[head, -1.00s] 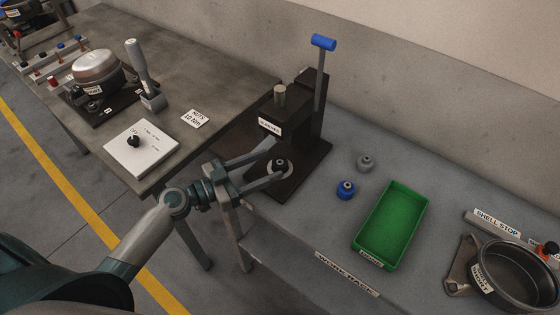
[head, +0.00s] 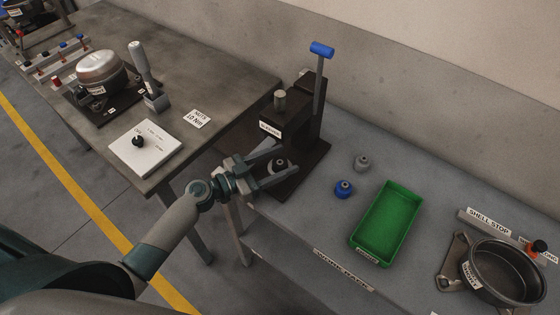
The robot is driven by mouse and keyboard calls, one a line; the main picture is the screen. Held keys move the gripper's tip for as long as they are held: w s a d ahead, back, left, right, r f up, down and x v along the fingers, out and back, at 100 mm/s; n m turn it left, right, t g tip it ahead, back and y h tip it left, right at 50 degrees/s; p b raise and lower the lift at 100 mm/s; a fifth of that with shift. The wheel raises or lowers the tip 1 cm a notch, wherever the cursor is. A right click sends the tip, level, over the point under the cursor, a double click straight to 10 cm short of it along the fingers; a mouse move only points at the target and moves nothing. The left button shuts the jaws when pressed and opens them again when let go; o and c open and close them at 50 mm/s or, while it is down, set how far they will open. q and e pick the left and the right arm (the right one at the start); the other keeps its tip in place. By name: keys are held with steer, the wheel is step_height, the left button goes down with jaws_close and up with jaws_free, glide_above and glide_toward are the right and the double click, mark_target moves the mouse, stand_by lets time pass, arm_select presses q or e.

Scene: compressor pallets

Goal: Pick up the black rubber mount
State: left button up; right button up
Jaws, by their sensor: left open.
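The black rubber mount (head: 279,165) sits on the base of the dark arbor press (head: 306,130), under its ram. My left gripper (head: 282,164) reaches in from the left at the press base. Its two fingers are apart, one on each side of the mount. I cannot tell whether they touch it. The fingers hide part of the mount. My right gripper is not in view.
A blue mount (head: 343,189) and a grey mount (head: 362,162) stand on the bench right of the press. A round dark shell (head: 503,272) lies far right. The press lever (head: 319,85) rises above.

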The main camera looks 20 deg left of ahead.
mark_target(280, 162)
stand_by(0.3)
arm_select(q)
steer(key=c, duration=1.3)
steer(key=shift+o, duration=0.2)
steer(key=shift+r, duration=0.15)
